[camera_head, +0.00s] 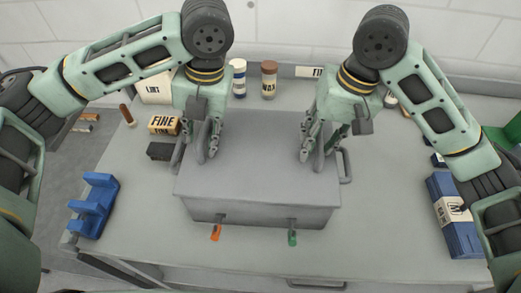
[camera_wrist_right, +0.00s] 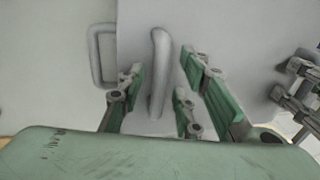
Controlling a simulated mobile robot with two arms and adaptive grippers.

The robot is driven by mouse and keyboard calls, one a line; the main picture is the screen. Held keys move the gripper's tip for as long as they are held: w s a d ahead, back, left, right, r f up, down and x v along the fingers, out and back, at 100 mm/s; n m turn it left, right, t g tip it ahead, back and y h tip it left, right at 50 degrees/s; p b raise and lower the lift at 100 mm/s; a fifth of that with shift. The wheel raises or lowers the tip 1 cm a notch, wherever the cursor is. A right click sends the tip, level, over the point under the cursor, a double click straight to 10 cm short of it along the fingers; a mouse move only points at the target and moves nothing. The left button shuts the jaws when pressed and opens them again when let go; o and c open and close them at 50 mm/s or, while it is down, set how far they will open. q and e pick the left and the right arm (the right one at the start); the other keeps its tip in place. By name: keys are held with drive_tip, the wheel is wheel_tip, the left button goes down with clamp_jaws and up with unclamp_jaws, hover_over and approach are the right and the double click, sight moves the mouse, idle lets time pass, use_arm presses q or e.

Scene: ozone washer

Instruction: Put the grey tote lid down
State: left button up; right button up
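The grey lid (camera_head: 262,165) lies flat and level on top of the grey tote (camera_head: 258,213) on the bench; any small gap between them is hard to tell. My left gripper (camera_head: 203,140) is at the lid's left handle, with its fingers apart; the handle is partly hidden. My right gripper (camera_head: 318,145) is at the lid's right handle (camera_wrist_right: 158,75). In the right wrist view its green fingers (camera_wrist_right: 160,95) stand open on both sides of that handle, with gaps visible. The tote's right side handle (camera_head: 347,166) is just beyond the lid edge.
An orange latch (camera_head: 216,232) and a green latch (camera_head: 292,238) stick out at the tote's front. Blue holder (camera_head: 93,206) stands left, blue box (camera_head: 455,215) right.

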drive_tip(key=shift+r, duration=0.1)
use_arm(q)
wheel_tip(320, 180, up, 12)
drive_tip(key=d, duration=0.2)
drive_tip(key=shift+d+f, duration=0.15)
drive_tip(key=shift+d, duration=0.05)
use_arm(e)
wheel_tip(320, 180, up, 12)
drive_tip(key=d, duration=0.2)
drive_tip(key=shift+d+f, duration=0.15)
drive_tip(key=shift+f, duration=0.05)
idle(0.5)
